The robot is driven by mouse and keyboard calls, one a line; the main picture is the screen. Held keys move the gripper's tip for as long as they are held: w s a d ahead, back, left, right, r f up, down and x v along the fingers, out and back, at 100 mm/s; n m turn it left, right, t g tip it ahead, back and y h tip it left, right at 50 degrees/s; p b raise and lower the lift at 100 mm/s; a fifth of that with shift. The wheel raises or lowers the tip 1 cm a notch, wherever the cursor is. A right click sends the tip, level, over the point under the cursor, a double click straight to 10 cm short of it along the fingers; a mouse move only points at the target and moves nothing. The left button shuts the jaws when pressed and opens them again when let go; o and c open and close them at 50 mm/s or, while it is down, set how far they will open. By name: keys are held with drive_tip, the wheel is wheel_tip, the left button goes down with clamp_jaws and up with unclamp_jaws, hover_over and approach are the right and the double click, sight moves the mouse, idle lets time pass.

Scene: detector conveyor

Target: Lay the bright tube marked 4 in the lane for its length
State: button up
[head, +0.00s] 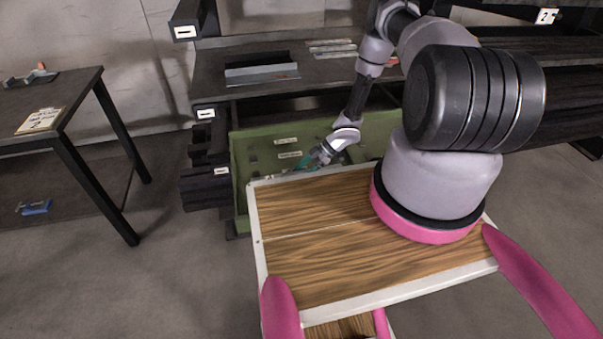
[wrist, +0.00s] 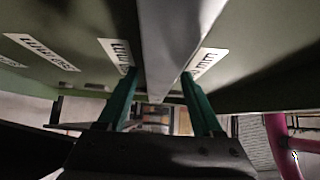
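My gripper (head: 309,163) is low in front of the green panelled unit (head: 243,170), just beyond the wooden deck. In the wrist view its two green fingers (wrist: 159,78) stand apart. A long pale grey bar (wrist: 170,35) runs between them, filling most of the gap; I cannot tell whether it is gripped, or whether it is a tube or a lane divider. White labels ending in "mm" (wrist: 116,53) sit on the green surface on both sides of the bar. No mark 4 is readable on any tube.
A dark bench (head: 215,72) behind bears a grey tray (head: 262,75) and several flat strips (head: 331,46). A dark table (head: 50,95) with a label card (head: 40,121) stands at the left; a blue clamp-like item (head: 33,207) lies below it. The floor between is clear.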

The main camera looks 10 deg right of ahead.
drive_tip(key=shift+r, duration=0.15)
drive_tip(key=v, duration=1.2)
